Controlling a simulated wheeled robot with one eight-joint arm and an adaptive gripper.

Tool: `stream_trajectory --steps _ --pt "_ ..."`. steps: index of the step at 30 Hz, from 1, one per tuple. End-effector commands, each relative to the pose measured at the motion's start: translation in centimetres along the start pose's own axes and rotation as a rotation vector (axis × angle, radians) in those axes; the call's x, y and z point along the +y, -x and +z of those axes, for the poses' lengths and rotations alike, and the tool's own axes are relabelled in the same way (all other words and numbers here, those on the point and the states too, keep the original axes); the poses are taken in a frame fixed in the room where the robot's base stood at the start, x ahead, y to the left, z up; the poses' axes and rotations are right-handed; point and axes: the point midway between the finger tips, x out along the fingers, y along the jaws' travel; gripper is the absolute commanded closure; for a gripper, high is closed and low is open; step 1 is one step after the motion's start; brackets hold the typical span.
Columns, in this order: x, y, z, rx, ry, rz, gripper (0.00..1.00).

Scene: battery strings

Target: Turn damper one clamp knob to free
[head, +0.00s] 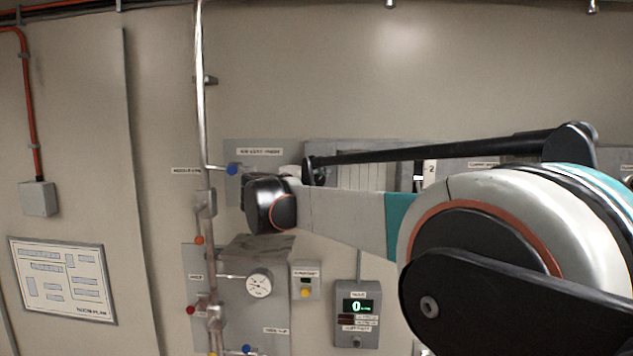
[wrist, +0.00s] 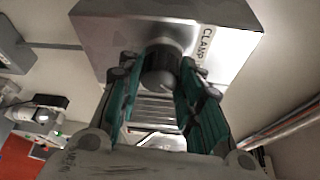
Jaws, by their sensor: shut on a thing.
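The clamp knob (wrist: 160,72) is a dark, round knob on the face of a grey metal box (wrist: 110,28) with a label reading "CLAMP" (wrist: 206,42). It sits at the top middle of the wrist view. My gripper (wrist: 158,82) has its teal-padded fingers on both sides of the knob and is shut on it. The knob's pointer and its set position cannot be made out. In the head view my arm covers the middle of the panel, and neither the gripper's fingers nor the clamp knob can be seen there.
In the head view a vertical pipe (head: 201,120) runs left of my arm. A round gauge (head: 258,283), a small box with a yellow button (head: 305,292) and a digital display (head: 357,306) are below it. A blue knob (head: 232,169) is close by my arm's wrist.

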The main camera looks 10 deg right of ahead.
Motion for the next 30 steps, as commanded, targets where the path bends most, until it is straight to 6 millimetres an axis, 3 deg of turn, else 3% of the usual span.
stream_trajectory --steps 18,19,21,30 --pt "0.14 -0.02 -0.09 0.002 -0.039 0.017 0.91" --pt "0.14 -0.02 -0.09 0.002 -0.039 0.017 0.63" --pt "0.14 -0.02 -0.08 0.002 -0.039 0.017 0.47" --pt "0.05 0.0 -0.04 0.001 -0.037 0.016 0.47"
